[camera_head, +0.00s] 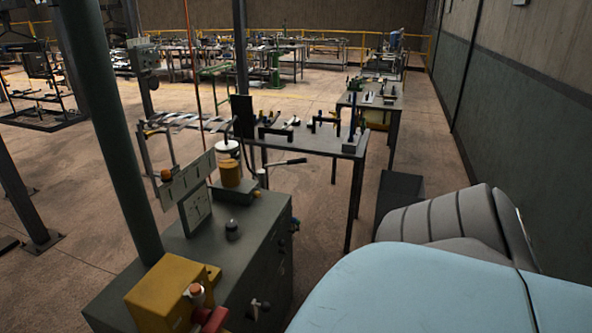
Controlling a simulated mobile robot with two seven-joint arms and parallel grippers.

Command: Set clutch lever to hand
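A dark green machine cabinet (235,262) stands at the lower left. A slim lever (285,163) with a dark grip end sticks out to the right near a small pale post, beyond the cabinet top. A red handle (213,319) shows at the bottom edge beside a yellow box (165,297) on the cabinet. Small dark knobs (258,305) sit on the cabinet's right side. No label is readable, so I cannot tell which of these is the clutch lever or its setting. Neither gripper is in view.
A dark green column (107,130) rises beside the cabinet. An amber cylinder (230,172) and a gauge plate (197,207) stand on it. A workbench (330,143) with tools lies beyond. Open floor (320,220) shows between the bench and my light-blue body part at lower right.

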